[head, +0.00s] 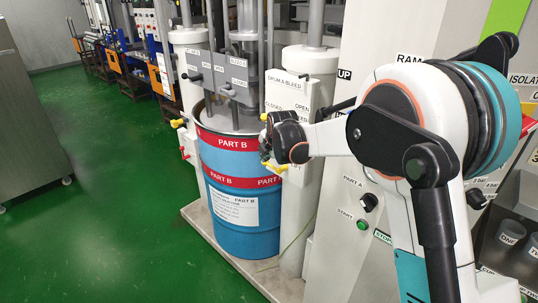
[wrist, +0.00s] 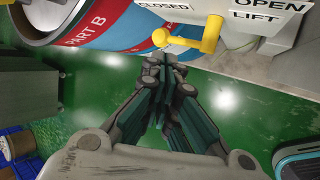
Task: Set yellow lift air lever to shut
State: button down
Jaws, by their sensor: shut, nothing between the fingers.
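The yellow lever (wrist: 187,42) shows in the wrist view near the top, beside a white panel. Its pivot is at the right end, below the labels, and its arm runs left to a rounded knob. A CLOSED label (wrist: 165,5) is above left of it, and OPEN and LIFT labels (wrist: 256,11) are to the right. My gripper (wrist: 163,62) is shut and empty, its fingertips just below the knob in the picture; I cannot tell whether they touch. In the head view my gripper (head: 268,140) is at the white post, with a yellow piece (head: 276,167) just below it.
The blue PART B drum (head: 238,190) with red bands stands directly left of my gripper. Another yellow handle (head: 178,123) is at the drum's left. The white cabinet (head: 335,215) with knobs and buttons is on the right.

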jog(key=b+x, duration=0.2)
jog(key=x, duration=0.5)
jog(key=shift+f, duration=0.1)
jog(key=shift+w+a+f, duration=0.25)
jog(key=shift+f, duration=0.25)
jog(key=shift+r, duration=0.1)
